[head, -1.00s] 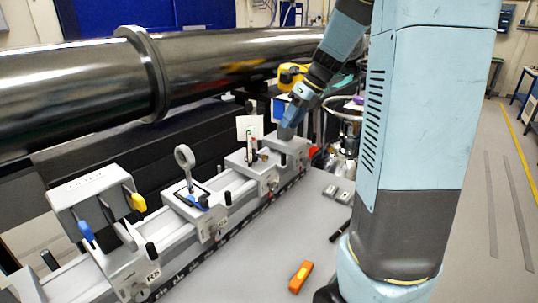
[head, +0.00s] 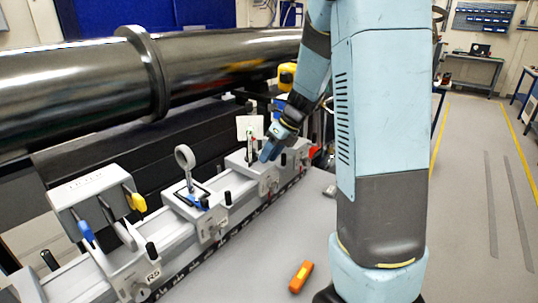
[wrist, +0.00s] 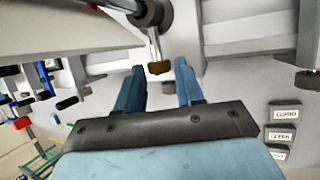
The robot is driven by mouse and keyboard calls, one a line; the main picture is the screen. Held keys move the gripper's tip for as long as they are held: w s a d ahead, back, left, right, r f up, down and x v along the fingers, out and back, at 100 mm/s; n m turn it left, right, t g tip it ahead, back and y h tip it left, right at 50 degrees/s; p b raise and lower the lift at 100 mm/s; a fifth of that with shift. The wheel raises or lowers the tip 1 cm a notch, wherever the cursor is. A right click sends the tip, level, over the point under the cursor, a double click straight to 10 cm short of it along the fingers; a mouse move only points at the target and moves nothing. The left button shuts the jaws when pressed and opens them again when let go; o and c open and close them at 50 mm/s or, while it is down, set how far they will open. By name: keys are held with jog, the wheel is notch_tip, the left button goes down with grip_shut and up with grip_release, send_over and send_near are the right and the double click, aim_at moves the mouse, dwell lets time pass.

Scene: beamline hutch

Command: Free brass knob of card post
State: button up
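The card post shows in the head view as a white card (head: 243,125) on a thin post, standing on a carrier of the grey rail. My gripper (head: 266,156) is beside this carrier, just right of the post. In the wrist view a small brass knob (wrist: 158,68) sits at the end of a thin stem below a dark round holder (wrist: 150,14). My gripper (wrist: 160,80) is open, with its two blue fingers apart. The knob lies in line with the gap, near the fingertips. I cannot tell whether it is between them. The knob is not clear in the head view.
The rail (head: 190,262) carries a ring-shaped mount (head: 184,158) and a box with blue and yellow levers (head: 90,194) at left. A large dark tube (head: 80,85) runs behind. An orange tool (head: 301,276) lies on the bench. Small labelled blocks (wrist: 282,137) show in the wrist view.

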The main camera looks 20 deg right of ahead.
jog(key=shift+c, duration=0.2)
grip_shut()
jog(key=shift+a, duration=0.15)
jog(key=shift+s+a+r+n+t+h, duration=0.15)
jog(key=shift+n+t+h, duration=0.25)
jog(key=shift+t+h, duration=0.7)
jog(key=shift+s+a+t+h, duration=0.15)
jog(key=shift+t+h, duration=0.15)
jog(key=shift+h, duration=1)
jog(key=shift+o, duration=0.2)
grip_release()
